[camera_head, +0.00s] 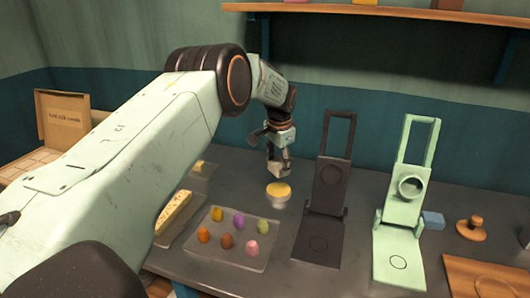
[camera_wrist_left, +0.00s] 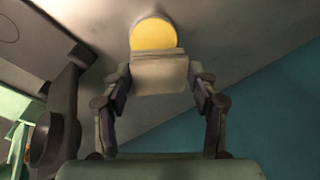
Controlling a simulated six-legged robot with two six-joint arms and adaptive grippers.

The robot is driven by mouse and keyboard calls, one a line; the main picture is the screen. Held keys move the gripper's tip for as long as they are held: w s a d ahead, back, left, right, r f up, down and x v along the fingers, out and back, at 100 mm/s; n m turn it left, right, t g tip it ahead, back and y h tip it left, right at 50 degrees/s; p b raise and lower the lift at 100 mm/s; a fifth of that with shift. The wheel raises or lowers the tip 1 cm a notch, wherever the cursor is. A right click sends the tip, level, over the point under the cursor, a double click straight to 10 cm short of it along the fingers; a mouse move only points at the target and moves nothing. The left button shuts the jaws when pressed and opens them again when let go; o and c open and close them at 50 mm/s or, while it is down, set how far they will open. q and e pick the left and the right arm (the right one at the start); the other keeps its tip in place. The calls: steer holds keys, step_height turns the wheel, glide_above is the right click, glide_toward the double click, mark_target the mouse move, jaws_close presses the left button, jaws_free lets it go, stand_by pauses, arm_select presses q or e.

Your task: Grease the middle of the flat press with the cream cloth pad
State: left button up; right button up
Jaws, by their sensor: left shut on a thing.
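My left gripper (camera_head: 279,165) is shut on the cream cloth pad (camera_wrist_left: 159,74), which sits between its fingers in the left wrist view. A small round dish with a yellow top (camera_head: 278,190) stands on the table just below the gripper. In the left wrist view the yellow disc (camera_wrist_left: 153,34) is partly hidden behind the pad; I cannot tell whether they touch. The dark press (camera_head: 325,190), with plain flat plates, stands open to the right of the dish. It shows at the left of the wrist view (camera_wrist_left: 60,95). My right gripper is not in view.
A pale green press (camera_head: 403,215) with a round ring stands open farther right, near a blue block (camera_head: 433,220) and a wooden knobbed piece (camera_head: 472,229). A tray (camera_head: 262,261) of several coloured pieces lies in front of the dish. A shelf (camera_head: 400,12) is above.

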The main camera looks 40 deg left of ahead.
mark_target(278, 174)
arm_select(q)
steer(key=shift+w+a+f+m, duration=0.15)
steer(key=shift+w+f+m, duration=0.1)
steer(key=shift+m, duration=0.25)
steer(key=shift+s+d+f+b, duration=0.1)
steer(key=shift+d+f+b, duration=0.1)
steer(key=shift+f+b, duration=0.5)
steer(key=f+b, duration=0.3)
steer(key=shift+a+f, duration=0.2)
steer(key=shift+d+f+b, duration=0.15)
steer(key=shift+f+b, duration=0.3)
steer(key=shift+b, duration=0.05)
steer(key=shift+f, duration=0.55)
stand_by(0.5)
steer(key=shift+r, duration=0.15)
